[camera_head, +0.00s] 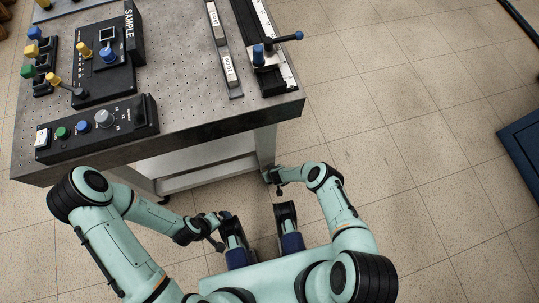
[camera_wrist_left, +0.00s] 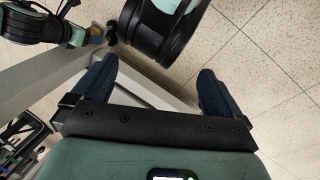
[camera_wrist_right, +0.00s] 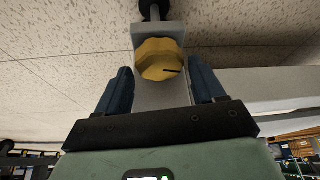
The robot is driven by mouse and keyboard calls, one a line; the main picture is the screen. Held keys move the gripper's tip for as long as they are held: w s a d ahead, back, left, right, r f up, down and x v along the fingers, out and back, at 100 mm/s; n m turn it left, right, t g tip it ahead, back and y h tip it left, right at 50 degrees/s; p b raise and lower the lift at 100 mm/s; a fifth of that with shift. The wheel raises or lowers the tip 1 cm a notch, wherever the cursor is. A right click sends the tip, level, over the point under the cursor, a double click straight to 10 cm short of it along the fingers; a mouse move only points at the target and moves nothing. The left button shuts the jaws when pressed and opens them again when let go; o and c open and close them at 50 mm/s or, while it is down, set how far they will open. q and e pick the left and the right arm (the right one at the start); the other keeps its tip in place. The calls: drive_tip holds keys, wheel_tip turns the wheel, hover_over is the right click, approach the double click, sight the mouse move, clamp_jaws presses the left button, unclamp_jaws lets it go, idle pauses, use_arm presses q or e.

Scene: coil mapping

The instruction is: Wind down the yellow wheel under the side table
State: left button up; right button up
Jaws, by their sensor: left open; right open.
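The yellow wheel (camera_wrist_right: 160,60) has a lobed rim and a dark mark on its face. In the right wrist view it sits on a light grey bracket, between the tips of my right gripper (camera_wrist_right: 160,72), whose blue fingers are open with a gap on each side. A small yellow patch (camera_wrist_left: 97,38) beside my right arm shows at the upper left of the left wrist view. In the head view the wheel is hidden; my right gripper (camera_head: 272,178) is by the table's lower right corner. My left gripper (camera_wrist_left: 153,75) is open and empty.
The side table (camera_head: 215,122) has a perforated grey top carrying control boxes (camera_head: 105,128), rails and a blue-knobbed lever (camera_head: 283,42). A caster (camera_wrist_right: 152,8) shows beyond the wheel. Tiled floor is clear at the right, up to a dark blue object (camera_head: 522,160).

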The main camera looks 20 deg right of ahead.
use_arm(q)
drive_tip(key=shift+w+a+f, duration=0.4)
drive_tip(key=shift+w+f, duration=0.1)
drive_tip(key=shift+w, duration=0.25)
use_arm(e)
drive_tip(key=shift+w+a+f, duration=0.1)
drive_tip(key=shift+w+f, duration=0.15)
drive_tip(key=shift+f, duration=0.25)
drive_tip(key=c, duration=0.8)
drive_tip(key=shift+a+b, duration=0.15)
drive_tip(key=shift+b, duration=0.4)
drive_tip(key=shift+f+m+h+b, duration=0.1)
drive_tip(key=shift+m+h+b, duration=0.2)
drive_tip(key=shift+m+b, duration=0.8)
drive_tip(key=shift+s+m+h, duration=0.1)
drive_tip(key=shift+m+h, duration=0.2)
drive_tip(key=shift+m, duration=0.2)
use_arm(q)
drive_tip(key=shift+t+y, duration=0.5)
drive_tip(key=shift+t, duration=0.3)
drive_tip(key=w+a+f, duration=0.1)
drive_tip(key=w, duration=0.1)
drive_tip(key=w+a+f, duration=0.1)
drive_tip(key=w+f, duration=0.1)
drive_tip(key=shift+a+f, duration=0.15)
drive_tip(key=shift+f, duration=0.05)
use_arm(e)
drive_tip(key=o, duration=0.8)
